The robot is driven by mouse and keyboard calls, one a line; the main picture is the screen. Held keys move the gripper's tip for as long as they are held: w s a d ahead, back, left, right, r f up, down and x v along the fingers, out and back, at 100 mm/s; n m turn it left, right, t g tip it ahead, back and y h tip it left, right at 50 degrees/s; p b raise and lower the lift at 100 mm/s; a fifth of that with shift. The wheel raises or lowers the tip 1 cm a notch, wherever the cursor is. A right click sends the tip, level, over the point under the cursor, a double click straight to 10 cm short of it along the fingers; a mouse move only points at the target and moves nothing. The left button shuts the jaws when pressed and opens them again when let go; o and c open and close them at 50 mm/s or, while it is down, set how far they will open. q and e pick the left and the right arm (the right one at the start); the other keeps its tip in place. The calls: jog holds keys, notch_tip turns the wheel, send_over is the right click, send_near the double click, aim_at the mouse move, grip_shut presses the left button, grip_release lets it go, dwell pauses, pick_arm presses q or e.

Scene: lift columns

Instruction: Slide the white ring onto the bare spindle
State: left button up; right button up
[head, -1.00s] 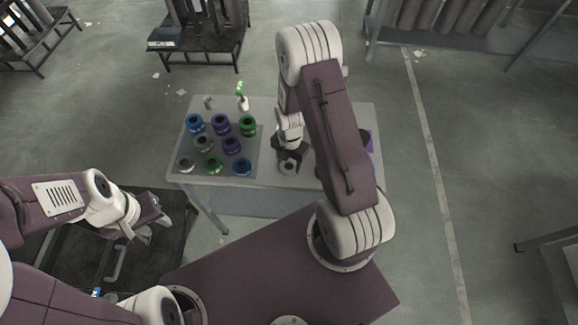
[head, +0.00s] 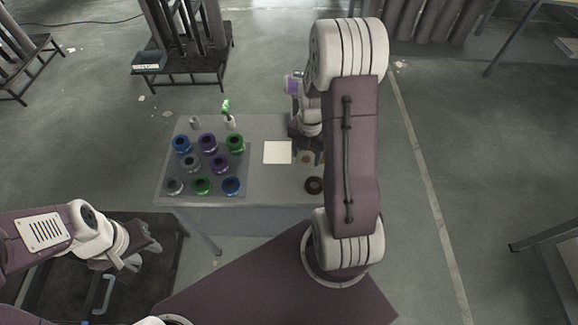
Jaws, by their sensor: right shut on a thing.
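My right gripper (head: 306,150) is low over the right part of the table (head: 270,185), partly hidden by its own arm. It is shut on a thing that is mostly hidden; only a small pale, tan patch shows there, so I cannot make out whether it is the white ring. A dark round ring-shaped piece (head: 314,185) stands near the table's front edge, just in front of the gripper. I cannot make out a bare spindle. My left gripper (head: 150,247) hangs at the left, away from the table, and its fingers are blurred.
Several blue, purple, green and grey spool-like pieces stand in rows on a grey mat (head: 246,160). A white square (head: 277,152) lies right of it. A small pot with a green plant (head: 229,120) stands behind. A black rack (head: 182,65) stands beyond the table.

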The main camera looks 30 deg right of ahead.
jog(key=shift+s+d+r, duration=0.15)
jog(key=shift+d+r, duration=0.25)
jog(key=shift+d, duration=0.2)
jog(key=shift+s+d+r, duration=0.1)
jog(key=shift+d+r, duration=0.3)
jog(key=shift+d, duration=0.15)
jog(key=shift+r+p, duration=0.6)
jog(key=shift+p, duration=0.05)
jog(key=shift+f, duration=0.1)
